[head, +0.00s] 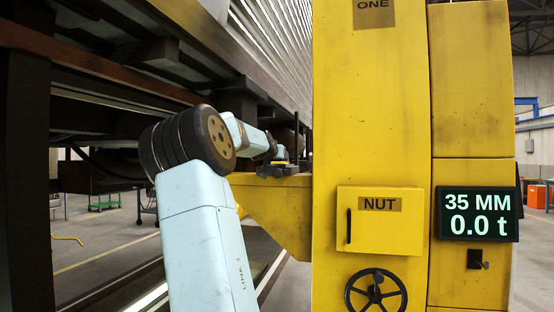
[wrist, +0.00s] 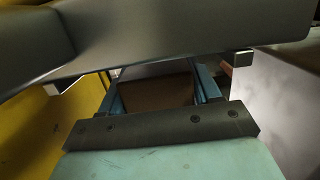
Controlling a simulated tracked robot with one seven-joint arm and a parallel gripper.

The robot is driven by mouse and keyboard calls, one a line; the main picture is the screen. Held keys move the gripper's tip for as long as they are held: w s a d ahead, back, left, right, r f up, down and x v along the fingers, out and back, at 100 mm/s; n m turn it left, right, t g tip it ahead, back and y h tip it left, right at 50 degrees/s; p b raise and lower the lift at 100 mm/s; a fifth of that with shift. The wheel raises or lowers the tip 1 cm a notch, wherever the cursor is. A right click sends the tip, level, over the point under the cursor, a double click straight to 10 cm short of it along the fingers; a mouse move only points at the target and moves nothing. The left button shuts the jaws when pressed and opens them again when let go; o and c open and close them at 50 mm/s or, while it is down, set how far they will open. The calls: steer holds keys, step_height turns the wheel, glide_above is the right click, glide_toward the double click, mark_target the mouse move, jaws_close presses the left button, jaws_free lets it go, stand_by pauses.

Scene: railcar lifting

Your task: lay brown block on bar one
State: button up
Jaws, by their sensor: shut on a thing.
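The yellow bar (head: 275,210) juts left from the yellow column marked ONE, under the railcar's side. My gripper (head: 272,168) is at the bar's top, small and partly hidden by its own wrist in the head view. In the wrist view my gripper (wrist: 158,92) has its two blue fingers on either side of the brown block (wrist: 155,96), shut on it. The block's underside and its contact with the bar are hidden. I cannot tell from the head view whether the block touches the bar.
The yellow column (head: 370,140) stands close right of my gripper, with a NUT box (head: 378,220), a handwheel (head: 376,291) and a display (head: 478,214) reading 35 MM and 0.0 t. The dark railcar underside (head: 110,90) hangs above and left, leaving little headroom.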

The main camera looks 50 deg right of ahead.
steer(key=shift+f, duration=0.3)
steer(key=shift+s+f, duration=0.1)
steer(key=shift+f, duration=0.5)
steer(key=o, duration=1.2)
steer(key=shift+s+r, duration=0.1)
steer(key=shift+r, duration=0.6)
steer(key=shift+a, duration=0.5)
steer(key=shift+v, duration=5.5)
steer(key=shift+s+d, duration=0.1)
steer(key=shift+s, duration=0.1)
